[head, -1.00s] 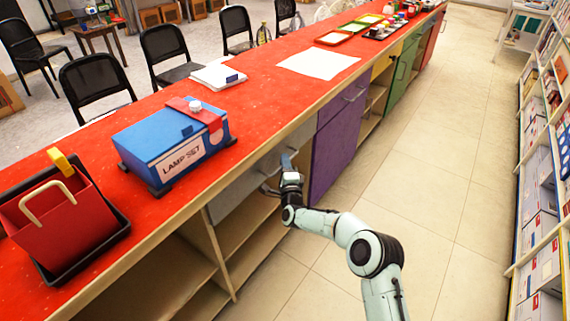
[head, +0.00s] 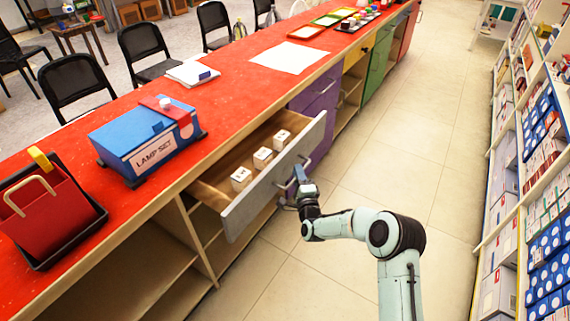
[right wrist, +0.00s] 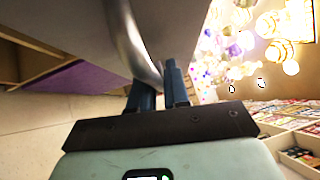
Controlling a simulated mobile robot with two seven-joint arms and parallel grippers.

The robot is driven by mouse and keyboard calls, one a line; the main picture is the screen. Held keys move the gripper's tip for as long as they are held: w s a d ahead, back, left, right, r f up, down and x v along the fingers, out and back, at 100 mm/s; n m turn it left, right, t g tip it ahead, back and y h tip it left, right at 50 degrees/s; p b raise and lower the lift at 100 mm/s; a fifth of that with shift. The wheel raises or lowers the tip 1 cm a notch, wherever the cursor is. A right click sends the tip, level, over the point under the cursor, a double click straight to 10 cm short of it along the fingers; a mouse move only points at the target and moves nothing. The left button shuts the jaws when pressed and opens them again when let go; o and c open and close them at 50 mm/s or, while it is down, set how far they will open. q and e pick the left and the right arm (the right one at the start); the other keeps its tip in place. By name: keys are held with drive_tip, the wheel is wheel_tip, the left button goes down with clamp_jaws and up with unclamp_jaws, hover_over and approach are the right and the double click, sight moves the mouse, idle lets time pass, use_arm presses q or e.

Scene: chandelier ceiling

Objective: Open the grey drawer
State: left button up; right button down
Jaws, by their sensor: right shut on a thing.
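The grey drawer (head: 248,203) stands pulled out from under the red counter in the head view. Several small white boxes (head: 262,157) sit in a row inside it. My right gripper (head: 299,176) is at the drawer front, shut on its metal handle. In the right wrist view the curved handle (right wrist: 134,40) passes down to the two blue fingers of my right gripper (right wrist: 158,88). The grey drawer front (right wrist: 60,32) fills the upper left of that view. My left gripper is not in view.
The red counter (head: 225,93) carries a blue lamp set box (head: 148,140) and a red basket (head: 42,215). A purple door (head: 322,115) is just right of the drawer. Stocked shelves (head: 540,170) line the right side. The tiled aisle (head: 400,160) between is clear.

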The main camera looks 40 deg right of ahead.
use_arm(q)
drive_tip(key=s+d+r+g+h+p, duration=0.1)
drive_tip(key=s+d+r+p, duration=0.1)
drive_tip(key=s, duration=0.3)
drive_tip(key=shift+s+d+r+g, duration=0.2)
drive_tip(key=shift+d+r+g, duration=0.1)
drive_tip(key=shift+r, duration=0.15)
use_arm(e)
drive_tip(key=s+d, duration=0.4)
drive_tip(key=s, duration=0.5)
drive_tip(key=shift+s, duration=0.3)
drive_tip(key=c, duration=1.2)
unclamp_jaws()
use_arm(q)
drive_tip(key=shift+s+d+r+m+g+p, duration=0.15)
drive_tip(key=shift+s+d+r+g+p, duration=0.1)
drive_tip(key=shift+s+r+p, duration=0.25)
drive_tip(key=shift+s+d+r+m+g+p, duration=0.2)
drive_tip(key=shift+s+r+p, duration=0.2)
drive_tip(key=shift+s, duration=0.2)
use_arm(e)
drive_tip(key=v, duration=1.3)
drive_tip(key=shift+s+f, duration=0.15)
drive_tip(key=shift+s, duration=0.05)
